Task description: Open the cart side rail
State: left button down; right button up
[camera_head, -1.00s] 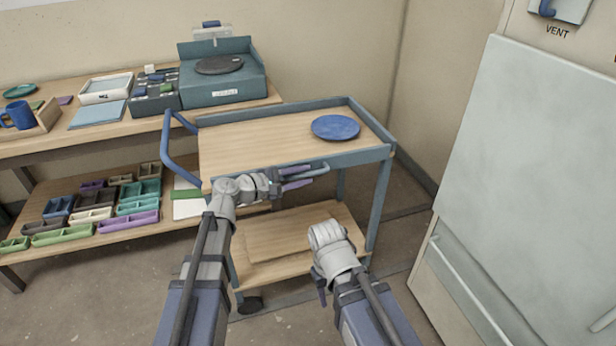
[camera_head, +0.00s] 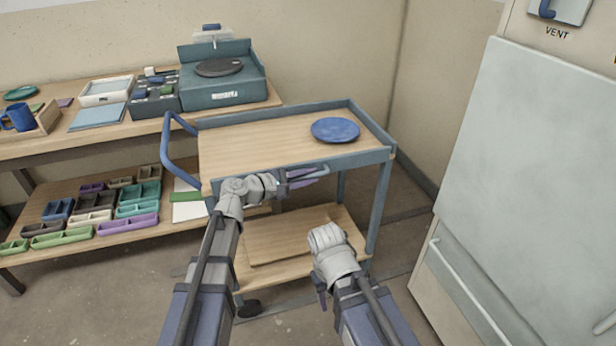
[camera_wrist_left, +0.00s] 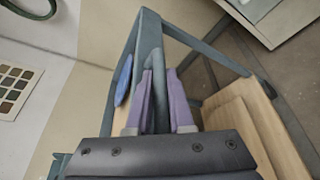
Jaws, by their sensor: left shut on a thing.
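The cart (camera_head: 255,140) has a wooden top with a blue-grey rim and stands in the middle of the head view. Its side rail (camera_head: 322,167) is a blue-grey bar on the near long side, partly hidden by my left gripper. My left gripper (camera_head: 304,177) has purple fingers and is shut on the side rail; in the left wrist view its fingers (camera_wrist_left: 163,100) lie on both sides of a blue-grey bar. My right gripper (camera_head: 321,290) hangs low in front of the lower shelf, mostly hidden behind its own wrist, apart from the rail.
A blue plate (camera_head: 335,130) lies on the cart top. A blue push handle (camera_head: 168,150) sticks out at the cart's left. A workbench (camera_head: 60,145) with trays stands at the left. A large pale cabinet (camera_head: 530,170) stands close at the right.

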dwell(0.3)
pick_arm(q)
jog(key=shift+s+d+f+m+t+h+b, duration=0.1)
jog(key=shift+s+f+m+t+h+b, duration=0.5)
jog(key=shift+m+b, duration=2)
jog(key=shift+w+d+f+m+t+h+b, duration=0.1)
jog(key=shift+f+m+t+h+b, duration=0.25)
jog(key=shift+f+m+h+b, duration=1.5)
jog(key=shift+s+d+f+m+t+y+b, duration=0.15)
jog(key=shift+s+f+m+t+b, duration=0.25)
jog(key=shift+m+b, duration=2.85)
jog(key=shift+w+a+r, duration=0.1)
jog(key=shift+r, duration=0.05)
